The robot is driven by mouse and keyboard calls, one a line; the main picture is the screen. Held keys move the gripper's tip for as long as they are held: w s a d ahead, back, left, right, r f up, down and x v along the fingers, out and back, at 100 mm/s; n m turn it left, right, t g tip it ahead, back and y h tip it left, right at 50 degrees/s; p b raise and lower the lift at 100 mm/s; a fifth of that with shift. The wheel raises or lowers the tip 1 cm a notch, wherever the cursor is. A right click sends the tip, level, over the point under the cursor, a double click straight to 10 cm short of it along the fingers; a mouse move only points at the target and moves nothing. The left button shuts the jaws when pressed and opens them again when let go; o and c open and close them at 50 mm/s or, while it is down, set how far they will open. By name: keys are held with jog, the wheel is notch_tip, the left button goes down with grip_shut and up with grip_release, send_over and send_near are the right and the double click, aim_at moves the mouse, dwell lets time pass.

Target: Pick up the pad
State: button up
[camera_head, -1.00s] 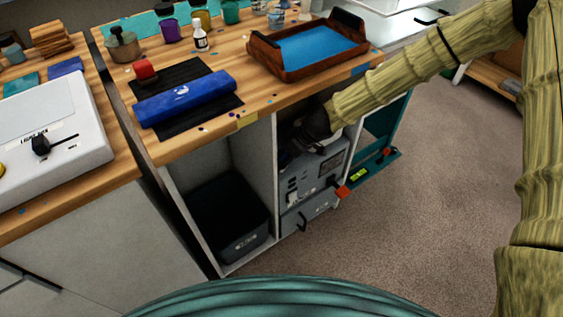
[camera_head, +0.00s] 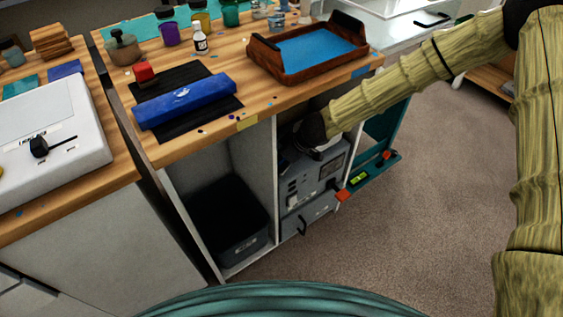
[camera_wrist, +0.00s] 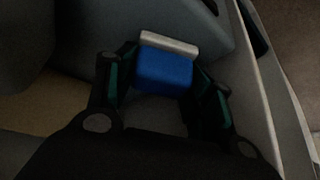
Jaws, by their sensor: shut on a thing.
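The pad (camera_wrist: 165,74) is a small blue block with a pale grey strip along its far edge, seen in the wrist view. My gripper (camera_wrist: 168,78) has its two dark, green-lined fingers on either side of the pad and is shut on it. In the head view my gripper reaches into the open right bay of the workbench cabinet, above a grey machine (camera_head: 312,178). There the fingers are dark and partly hidden under the bench top, and I cannot make out the pad.
The wooden bench top (camera_head: 215,60) overhangs the bay. A white divider (camera_head: 255,185) separates it from the bay with a black bin (camera_head: 235,220). A blue roll (camera_head: 186,100) lies on a black mat, and a brown tray (camera_head: 290,72) stands above. Open carpet (camera_head: 430,200) lies at right.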

jog(key=shift+r, duration=0.1)
jog(key=shift+r+p, duration=0.3)
jog(key=shift+r, duration=0.3)
jog(key=shift+s+d+r, duration=0.1)
jog(key=shift+r, duration=0.05)
jog(key=s+d+p, duration=0.1)
jog(key=s+d, duration=0.8)
jog(key=d, duration=0.6)
jog(key=shift+s, duration=0.15)
jog(key=shift+d, duration=0.1)
